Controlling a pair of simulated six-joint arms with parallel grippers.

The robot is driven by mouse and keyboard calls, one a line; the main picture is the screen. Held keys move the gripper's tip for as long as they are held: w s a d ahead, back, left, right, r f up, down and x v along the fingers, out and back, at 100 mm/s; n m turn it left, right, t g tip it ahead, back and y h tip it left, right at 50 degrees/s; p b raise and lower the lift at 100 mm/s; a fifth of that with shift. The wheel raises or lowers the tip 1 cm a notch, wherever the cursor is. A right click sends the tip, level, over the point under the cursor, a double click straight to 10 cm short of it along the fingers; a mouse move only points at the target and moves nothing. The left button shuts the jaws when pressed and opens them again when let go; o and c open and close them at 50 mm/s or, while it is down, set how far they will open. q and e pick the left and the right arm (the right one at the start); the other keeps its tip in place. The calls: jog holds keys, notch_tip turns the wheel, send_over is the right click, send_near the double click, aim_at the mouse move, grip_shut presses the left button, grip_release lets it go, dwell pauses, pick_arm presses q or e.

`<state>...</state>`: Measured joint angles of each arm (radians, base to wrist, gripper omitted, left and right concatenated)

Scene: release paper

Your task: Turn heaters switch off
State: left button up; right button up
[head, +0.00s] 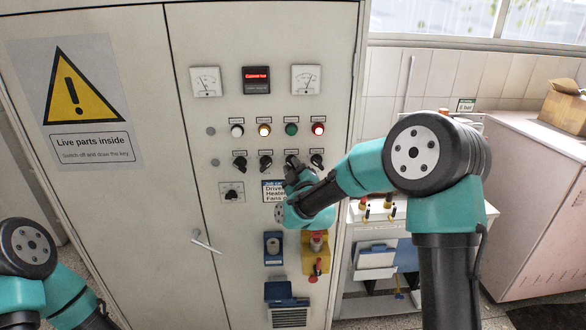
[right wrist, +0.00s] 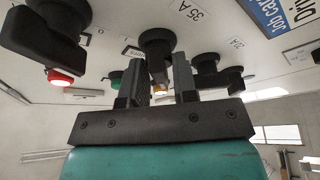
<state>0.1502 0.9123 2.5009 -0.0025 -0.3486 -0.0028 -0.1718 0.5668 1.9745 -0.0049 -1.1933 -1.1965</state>
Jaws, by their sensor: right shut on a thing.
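A light grey cabinet (head: 224,110) carries a row of black rotary switches under a row of lamps. My right gripper (head: 292,168) is at the third switch from the left and covers most of it in the head view. In the right wrist view, its fingers (right wrist: 158,85) stand on both sides of that black switch (right wrist: 157,45) and are shut on its handle. The switch labels are too small to read in the head view. A job card (head: 273,190) with the words Drives, Heaters and Fans is on the cabinet, partly behind my right arm. My left gripper is out of view.
Neighbouring switches (head: 265,162) and (head: 317,160) sit close on either side. A red lamp (head: 318,129) is above the rightmost switch. Lower down are a yellow-backed red switch (head: 316,250) and a white handle (head: 206,243). A cardboard box (head: 566,106) stands at the right.

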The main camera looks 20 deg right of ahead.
jog(key=o, duration=0.7)
jog(key=shift+c, duration=0.2)
jog(key=v, duration=1.7)
jog(key=shift+s, duration=0.2)
jog(key=shift+f, duration=0.1)
